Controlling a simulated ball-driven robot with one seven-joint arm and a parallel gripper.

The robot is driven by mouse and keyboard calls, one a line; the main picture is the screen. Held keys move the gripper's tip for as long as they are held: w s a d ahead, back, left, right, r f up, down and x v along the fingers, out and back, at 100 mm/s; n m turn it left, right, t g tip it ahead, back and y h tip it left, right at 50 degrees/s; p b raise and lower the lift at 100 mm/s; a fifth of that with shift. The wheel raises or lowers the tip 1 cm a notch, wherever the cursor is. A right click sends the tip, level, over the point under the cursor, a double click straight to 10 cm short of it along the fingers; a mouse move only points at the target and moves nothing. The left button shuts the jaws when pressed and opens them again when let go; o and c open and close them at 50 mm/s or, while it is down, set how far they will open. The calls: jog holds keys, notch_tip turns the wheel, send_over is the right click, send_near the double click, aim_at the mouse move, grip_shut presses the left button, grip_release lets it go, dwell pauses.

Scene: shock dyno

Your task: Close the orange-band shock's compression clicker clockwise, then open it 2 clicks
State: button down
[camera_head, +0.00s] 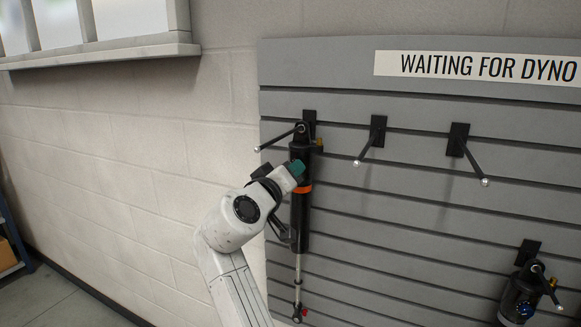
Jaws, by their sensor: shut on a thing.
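The orange-band shock (300,215) hangs upright from a peg on the grey slatted wall, with a black body, a bare silver shaft below and an orange band (302,188) around its middle. A small gold-coloured part (318,144) shows at its upper right; I take it to be the compression clicker, but it is too small to be sure. My gripper (307,158) reaches up from the lower left to the shock's upper body, its teal part above the orange band. The jaws are shut, but their tips are hard to make out against the dark shock.
Two pegs (371,140) (467,155) to the right are empty. Another shock (520,298) hangs at the lower right. A sign (475,66) reads "WAITING FOR DYNO". A window sill (110,52) juts out at the upper left. The wall between the pegs is clear.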

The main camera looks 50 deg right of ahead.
jog(key=shift+n+p, duration=0.3)
jog(key=shift+n, duration=0.4)
jog(key=c, duration=0.9)
grip_release()
jog(key=shift+a, duration=0.1)
jog(key=b+v, duration=0.2)
jog(key=v, duration=0.8)
jog(key=shift+s+a+b, duration=0.15)
jog(key=shift+a+b, duration=0.15)
jog(key=shift+b, duration=0.1)
